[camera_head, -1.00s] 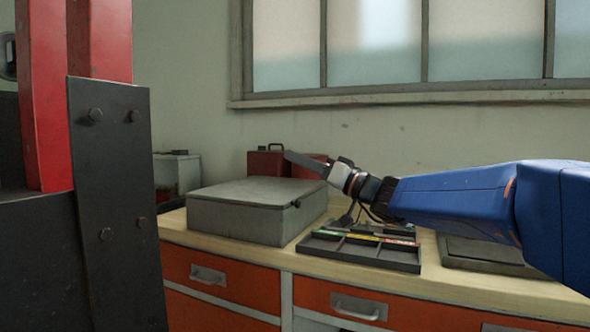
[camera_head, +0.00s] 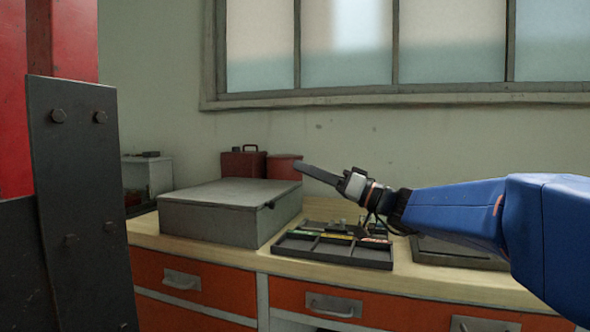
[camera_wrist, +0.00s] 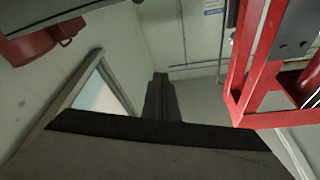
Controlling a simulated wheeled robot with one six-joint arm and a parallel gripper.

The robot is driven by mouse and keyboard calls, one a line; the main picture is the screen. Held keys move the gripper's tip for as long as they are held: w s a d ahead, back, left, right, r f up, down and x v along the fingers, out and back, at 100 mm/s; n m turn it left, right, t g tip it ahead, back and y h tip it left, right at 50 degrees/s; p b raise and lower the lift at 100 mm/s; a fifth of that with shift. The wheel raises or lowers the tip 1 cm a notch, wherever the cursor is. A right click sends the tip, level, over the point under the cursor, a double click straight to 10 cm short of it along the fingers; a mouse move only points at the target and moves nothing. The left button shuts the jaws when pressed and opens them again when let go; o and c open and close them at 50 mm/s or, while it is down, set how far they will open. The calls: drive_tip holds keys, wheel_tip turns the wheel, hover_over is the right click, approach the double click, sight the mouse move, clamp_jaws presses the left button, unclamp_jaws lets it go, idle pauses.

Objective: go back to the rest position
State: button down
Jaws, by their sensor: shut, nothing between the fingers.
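My gripper (camera_head: 300,166) is shut and empty. In the head view its narrow dark fingers point left and slightly up, in the air near the back right corner of a grey metal box (camera_head: 222,222). My blue arm reaches in from the right, over the workbench (camera_head: 150,232). In the wrist view the shut fingers (camera_wrist: 160,88) show dark in the middle, with nothing between them. No gate valve can be made out in these views.
A black compartment tray (camera_head: 335,255) with small coloured items lies below my wrist. A red canister (camera_head: 243,164) stands behind the box. A red post with a dark bolted plate (camera_head: 82,190) fills the left. A window (camera_head: 345,45) is above. Air above the bench is clear.

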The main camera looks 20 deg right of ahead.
drive_tip(key=s+a+f+m+g+h, duration=0.1)
drive_tip(key=s+a+f+g+h, duration=0.25)
drive_tip(key=s+f, duration=0.65)
drive_tip(key=s+a+f+m+g+h, duration=0.1)
drive_tip(key=s+a+f+g+h, duration=0.35)
drive_tip(key=f, duration=0.95)
drive_tip(key=s+d+f+m+g+h, duration=0.2)
drive_tip(key=s+d+f+h, duration=0.5)
drive_tip(key=s+d+f, duration=0.6)
wheel_tip(320, 180, down, 3)
drive_tip(key=shift+s+r+m+h, duration=0.15)
drive_tip(key=shift+s+m+h, duration=0.2)
drive_tip(key=shift+m, duration=0.25)
